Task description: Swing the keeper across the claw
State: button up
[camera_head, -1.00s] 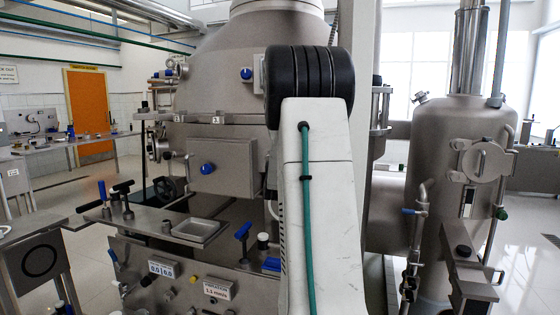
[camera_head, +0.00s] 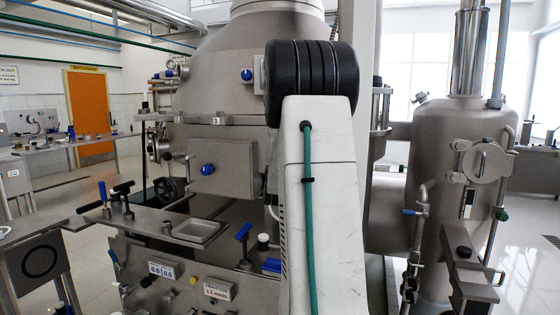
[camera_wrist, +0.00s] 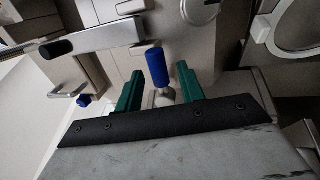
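In the wrist view, my gripper (camera_wrist: 160,72) shows two green fingers spread apart. A blue-capped handle (camera_wrist: 154,62) on a round metal base stands between them, with gaps visible on both sides. It may be the keeper's handle, but I cannot tell for sure.
The large steel separator (camera_head: 225,95) fills the middle of the head view. A steel bench with a shallow tray (camera_head: 200,231) and blue and black handles stands at the front left. A smaller tank (camera_head: 460,160) stands right. A metal ring (camera_wrist: 290,25) is at the wrist view's upper right.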

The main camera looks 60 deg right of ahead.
jog(key=v, duration=0.5)
jog(key=shift+s+a, duration=0.15)
jog(key=shift+a, duration=0.2)
jog(key=shift+f, duration=0.1)
